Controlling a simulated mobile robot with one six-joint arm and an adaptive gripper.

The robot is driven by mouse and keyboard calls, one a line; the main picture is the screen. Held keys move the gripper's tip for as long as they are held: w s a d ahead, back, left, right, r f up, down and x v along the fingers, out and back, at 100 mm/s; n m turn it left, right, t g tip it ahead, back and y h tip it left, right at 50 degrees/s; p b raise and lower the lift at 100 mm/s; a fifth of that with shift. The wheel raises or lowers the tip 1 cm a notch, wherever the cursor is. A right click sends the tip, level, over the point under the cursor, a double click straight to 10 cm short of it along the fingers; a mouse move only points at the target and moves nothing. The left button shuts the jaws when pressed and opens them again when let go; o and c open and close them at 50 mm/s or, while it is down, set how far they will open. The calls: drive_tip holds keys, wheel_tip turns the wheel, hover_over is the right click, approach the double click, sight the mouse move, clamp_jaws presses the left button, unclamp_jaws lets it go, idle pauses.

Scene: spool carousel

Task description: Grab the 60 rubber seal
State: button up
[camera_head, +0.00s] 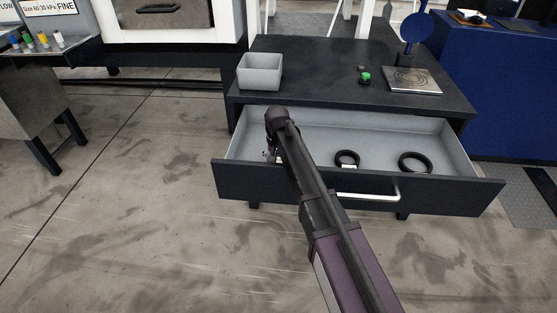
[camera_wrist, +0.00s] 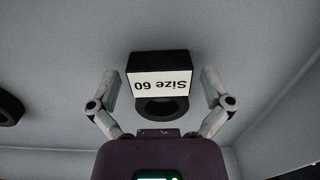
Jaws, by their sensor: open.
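In the wrist view a black rubber seal (camera_wrist: 162,121) shows as a ring at the foot of a black block with a white label (camera_wrist: 160,84) reading "Size 60" upside down. My gripper (camera_wrist: 159,90) is open, with one finger on each side of the block and gaps on both sides. I cannot tell its height over the drawer floor. In the head view my gripper (camera_head: 271,156) is low in the left part of the open drawer (camera_head: 300,183), mostly hidden by my arm. The size 60 seal cannot be made out there.
Two other black rings, a smaller one (camera_head: 347,153) and a larger one (camera_head: 415,155), lie to the right in the drawer. A grey bin (camera_head: 260,72), green button (camera_head: 365,78) and metal plate (camera_head: 413,80) are on the cabinet top.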

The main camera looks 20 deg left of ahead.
idle(0.3)
drive_tip(key=c, duration=1)
drive_tip(key=shift+r, duration=0.15)
wheel_tip(320, 180, up, 10)
drive_tip(key=p, duration=1)
